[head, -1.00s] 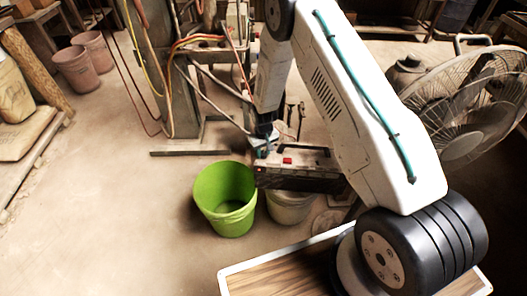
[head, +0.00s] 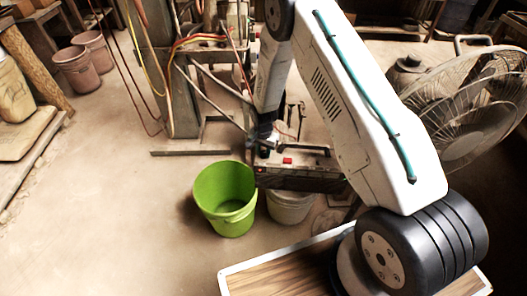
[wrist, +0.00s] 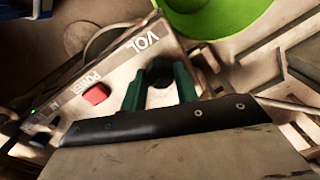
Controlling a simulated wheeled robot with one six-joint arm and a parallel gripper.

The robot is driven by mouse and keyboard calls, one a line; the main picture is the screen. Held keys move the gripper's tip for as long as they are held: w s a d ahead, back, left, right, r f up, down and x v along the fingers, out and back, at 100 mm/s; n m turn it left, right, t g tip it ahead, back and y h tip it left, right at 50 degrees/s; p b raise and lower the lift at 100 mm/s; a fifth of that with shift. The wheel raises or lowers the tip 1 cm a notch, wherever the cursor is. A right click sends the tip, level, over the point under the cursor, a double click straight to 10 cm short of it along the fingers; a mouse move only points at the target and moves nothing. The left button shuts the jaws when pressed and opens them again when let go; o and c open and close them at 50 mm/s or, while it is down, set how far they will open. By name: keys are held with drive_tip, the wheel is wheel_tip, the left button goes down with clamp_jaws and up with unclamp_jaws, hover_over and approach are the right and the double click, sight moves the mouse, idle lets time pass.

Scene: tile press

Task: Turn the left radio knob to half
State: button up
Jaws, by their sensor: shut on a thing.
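The radio (head: 305,183) is a dark, worn box with a handle; its top panel is pale in the wrist view (wrist: 120,68). My gripper (wrist: 162,80) has its two green fingers on either side of a dark round knob (wrist: 160,94), beside the "VOL" lettering, and is shut on it. The fingers partly hide the knob, and no pointer mark on it can be made out. A red button (wrist: 96,93) lies beside the "POWER" lettering. In the head view my gripper (head: 264,146) is over the radio's left end, its fingers mostly hidden.
A green bucket (head: 209,190) stands left of the radio, and a pale bucket (head: 290,208) below it. A black knob (wrist: 40,140) and a small green light (wrist: 33,111) are at the panel's left in the wrist view. A large fan (head: 470,105) stands right.

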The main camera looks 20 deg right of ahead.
sight(263, 153)
drive_tip(key=m, duration=0.6)
drive_tip(key=shift+w, duration=0.1)
drive_tip(key=m, duration=0.5)
drive_tip(key=shift+m, duration=0.5)
drive_tip(key=o, duration=1)
wheel_tip(263, 153, up, 8)
drive_tip(key=shift+f, duration=0.1)
